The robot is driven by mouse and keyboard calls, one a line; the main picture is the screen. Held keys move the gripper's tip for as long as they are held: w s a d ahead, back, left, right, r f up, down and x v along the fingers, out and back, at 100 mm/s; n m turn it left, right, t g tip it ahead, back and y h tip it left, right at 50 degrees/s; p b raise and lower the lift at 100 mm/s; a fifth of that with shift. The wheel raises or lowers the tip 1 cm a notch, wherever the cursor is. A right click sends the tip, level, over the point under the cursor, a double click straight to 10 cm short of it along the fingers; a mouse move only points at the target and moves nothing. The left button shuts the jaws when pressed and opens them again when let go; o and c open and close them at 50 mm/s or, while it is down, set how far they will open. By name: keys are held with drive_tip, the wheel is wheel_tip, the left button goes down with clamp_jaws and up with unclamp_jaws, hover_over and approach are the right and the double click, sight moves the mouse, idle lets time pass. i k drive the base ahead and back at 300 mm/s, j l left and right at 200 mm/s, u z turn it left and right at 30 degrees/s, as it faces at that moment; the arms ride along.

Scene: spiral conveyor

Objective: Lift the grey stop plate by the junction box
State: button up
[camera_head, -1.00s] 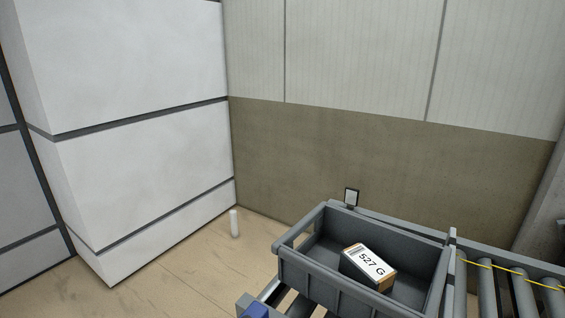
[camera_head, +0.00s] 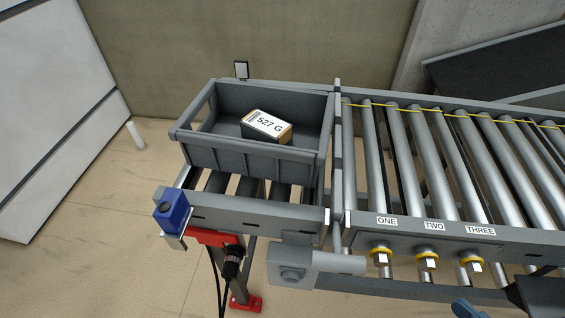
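A grey upright plate (camera_head: 338,150) stands across the conveyor, between the tote's section and the open rollers; it looks like the stop plate. Its lower end is near the front rail. A grey box with a round front (camera_head: 292,268) and a cylinder to its right hangs below the rail; it may be the junction box. I cannot make out my gripper; only a dark part and a blue part cut off by the lower right edge show, and I cannot tell what they are.
A grey tote (camera_head: 200,152) holding a box marked 527 G (camera_head: 268,125) sits left of the plate. Bare rollers (camera_head: 455,160) run right, with yellow-ringed knobs (camera_head: 428,260) labelled ONE, TWO, THREE below. A blue device (camera_head: 171,211) is at the left end.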

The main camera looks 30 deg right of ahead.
sight(335, 261)
drive_tip(key=u, duration=0.15)
drive_tip(key=k+j+u, duration=0.1)
drive_tip(key=j, duration=0.4)
drive_tip(key=k+j+u, duration=0.1)
drive_tip(key=j, duration=0.35)
drive_tip(key=k+j+u, duration=0.1)
drive_tip(key=j, duration=0.4)
